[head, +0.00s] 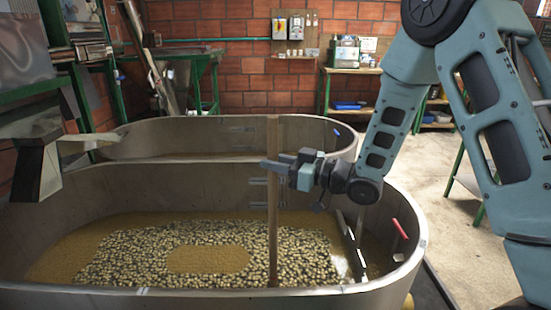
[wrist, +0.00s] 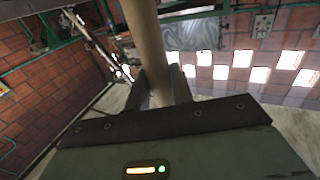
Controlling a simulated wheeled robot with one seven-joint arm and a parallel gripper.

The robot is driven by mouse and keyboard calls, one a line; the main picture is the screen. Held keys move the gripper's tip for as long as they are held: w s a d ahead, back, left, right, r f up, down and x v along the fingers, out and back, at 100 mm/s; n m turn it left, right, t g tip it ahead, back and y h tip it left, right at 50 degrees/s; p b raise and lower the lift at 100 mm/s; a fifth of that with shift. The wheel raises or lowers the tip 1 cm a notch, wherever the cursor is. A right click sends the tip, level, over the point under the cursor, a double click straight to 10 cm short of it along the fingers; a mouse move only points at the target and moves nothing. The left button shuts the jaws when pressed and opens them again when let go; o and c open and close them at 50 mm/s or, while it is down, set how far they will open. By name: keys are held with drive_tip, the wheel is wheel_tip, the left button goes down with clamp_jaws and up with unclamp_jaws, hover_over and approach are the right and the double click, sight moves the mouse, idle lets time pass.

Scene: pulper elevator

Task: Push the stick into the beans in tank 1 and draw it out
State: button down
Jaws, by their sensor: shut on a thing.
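The stick (head: 272,200) is a long, upright brown wooden rod. In the head view it stands over the right part of the near tank, and its lower end meets the beans near the front wall. My gripper (head: 277,168) is shut on the stick at about mid-height. In the wrist view the stick (wrist: 148,45) passes between the two fingers (wrist: 160,90). The beans (head: 130,258) lie in murky brown liquid in the near oval tank (head: 415,235). A bare brown patch (head: 208,259) shows amid them. I cannot tell how deep the stick's tip is or which tank is numbered 1.
A second oval tank (head: 225,128) stands behind the near one. A red-handled tool (head: 399,229) and a dark bar (head: 352,250) lean at the near tank's right end. A metal chute (head: 85,138) overhangs the left. A workbench (head: 350,72) stands at the back wall.

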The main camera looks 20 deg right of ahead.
wheel_tip(320, 180, down, 9)
drive_tip(key=b, duration=0.6)
wheel_tip(320, 180, up, 44)
drive_tip(key=f+p, duration=0.1)
drive_tip(key=p, duration=3.1)
hover_over(275, 194)
drive_tip(key=shift+w+d+r, duration=0.2)
drive_tip(key=shift+w+r, duration=0.05)
drive_tip(key=shift+w, duration=0.2)
drive_tip(key=s+d+f+m+t+h+b, duration=0.15)
drive_tip(key=d+f, duration=0.25)
drive_tip(key=f, duration=0.7)
drive_tip(key=s+d+f+m+t+h+b, duration=0.1)
drive_tip(key=s+d+f, duration=0.15)
drive_tip(key=f, duration=0.75)
drive_tip(key=s+d+f+m+t+h+b, duration=0.15)
drive_tip(key=d+f, duration=0.25)
drive_tip(key=f, duration=0.7)
drive_tip(key=s+d+f+m+t+h+b, duration=0.1)
drive_tip(key=s+f+m+h, duration=0.4)
drive_tip(key=f+h, duration=0.3)
drive_tip(key=shift+s+d+f+h, duration=0.15)
drive_tip(key=shift+s+f+h, duration=0.25)
drive_tip(key=shift+s+f, duration=0.55)
drive_tip(key=shift+w+f, duration=0.2)
